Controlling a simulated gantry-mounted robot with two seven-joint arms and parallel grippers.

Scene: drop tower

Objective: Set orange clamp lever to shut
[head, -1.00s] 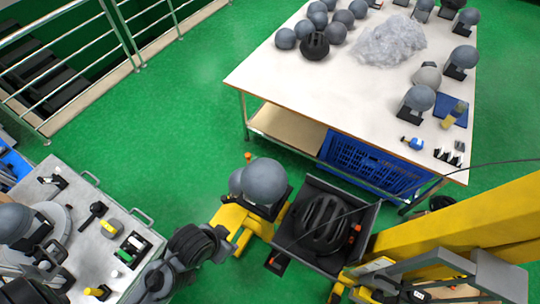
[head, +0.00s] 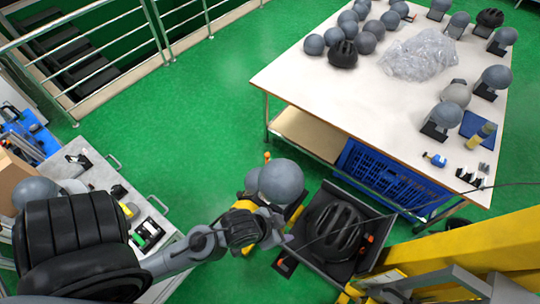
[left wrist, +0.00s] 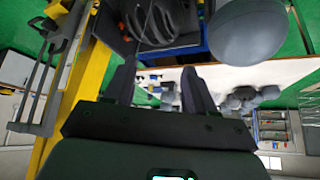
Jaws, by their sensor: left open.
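Several small orange parts show on the rig in the head view: one (head: 267,156) behind the grey headform, one (head: 369,239) on the right edge of the dark tray, and one (head: 283,263) at the tray's near left corner. I cannot tell which is the clamp lever or how it is set. The grey headform (head: 281,180) sits on the yellow carriage and also shows in the left wrist view (left wrist: 250,30). My left gripper (head: 278,233) is near the headform, left of the tray; its fingers (left wrist: 158,85) are apart and empty. My right gripper is not in view.
A black helmet (head: 334,228) lies in the dark tray (head: 325,196), with a cable crossing above. A yellow beam (head: 475,235) stands at right. A white table (head: 330,85) with headforms is behind. A grey bench (head: 88,165) is at left. Green floor (head: 195,120) is open between.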

